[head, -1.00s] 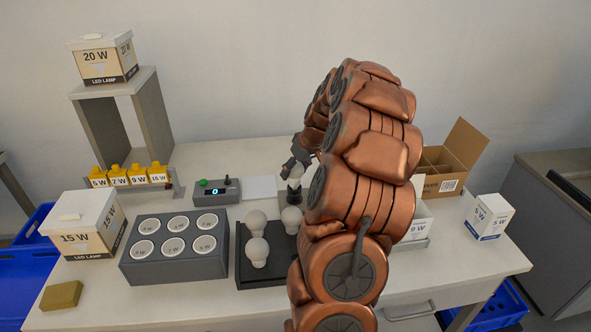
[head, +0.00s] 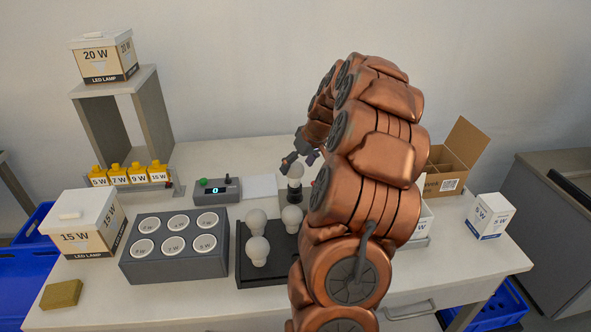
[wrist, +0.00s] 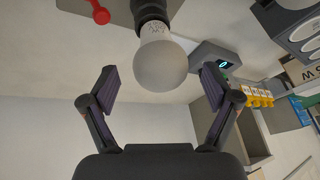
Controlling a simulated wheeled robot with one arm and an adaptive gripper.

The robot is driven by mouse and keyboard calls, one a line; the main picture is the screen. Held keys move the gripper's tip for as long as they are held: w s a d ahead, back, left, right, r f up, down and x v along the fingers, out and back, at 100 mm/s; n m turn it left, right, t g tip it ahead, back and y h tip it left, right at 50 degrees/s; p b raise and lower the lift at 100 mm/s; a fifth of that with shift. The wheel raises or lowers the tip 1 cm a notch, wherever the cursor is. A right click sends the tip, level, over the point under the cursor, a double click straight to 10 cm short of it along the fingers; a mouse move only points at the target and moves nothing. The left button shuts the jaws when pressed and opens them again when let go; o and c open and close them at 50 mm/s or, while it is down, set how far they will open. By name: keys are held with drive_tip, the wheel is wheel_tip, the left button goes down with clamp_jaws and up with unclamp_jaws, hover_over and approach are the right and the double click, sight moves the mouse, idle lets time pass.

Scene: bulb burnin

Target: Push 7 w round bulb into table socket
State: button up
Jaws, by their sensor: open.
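A round white bulb (head: 295,171) stands upright on the black table socket (head: 296,188) behind the dark bulb tray. In the wrist view the bulb (wrist: 160,66) has its printed white collar at the dark socket (wrist: 151,10); how deep it sits I cannot tell. My gripper (head: 300,158) is just above the bulb in the head view. In the wrist view my gripper (wrist: 152,88) is open, its fingers apart on either side of the globe's near end, with a gap to each. My arm hides the area right of the socket.
The dark tray (head: 278,277) holds 3 white bulbs (head: 257,250). A grey block with labelled round wells (head: 136,270) is left of it. A control box with a display (head: 216,191) and a white sheet (head: 259,187) are near the socket. A red-knobbed part (wrist: 100,15) shows in the wrist view.

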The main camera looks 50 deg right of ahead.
drive_tip(key=v, duration=0.9)
drive_tip(key=shift+r, duration=0.35)
drive_tip(key=shift+s, duration=0.1)
drive_tip(key=s+a+n+g+y, duration=0.1)
drive_tip(key=s+a+n+g, duration=0.15)
drive_tip(key=a, duration=2.65)
drive_tip(key=s+a+f+g, duration=0.1)
drive_tip(key=s+a+f, duration=0.1)
drive_tip(key=s, duration=0.5)
drive_tip(key=s+a+f+g+h, duration=0.1)
drive_tip(key=s+a+f, duration=0.1)
drive_tip(key=s+a, duration=0.3)
drive_tip(key=s+a+f+g, duration=0.2)
drive_tip(key=s+a+f, duration=0.1)
drive_tip(key=s, duration=0.6)
drive_tip(key=shift+a+h, duration=0.4)
drive_tip(key=shift+a, duration=0.3)
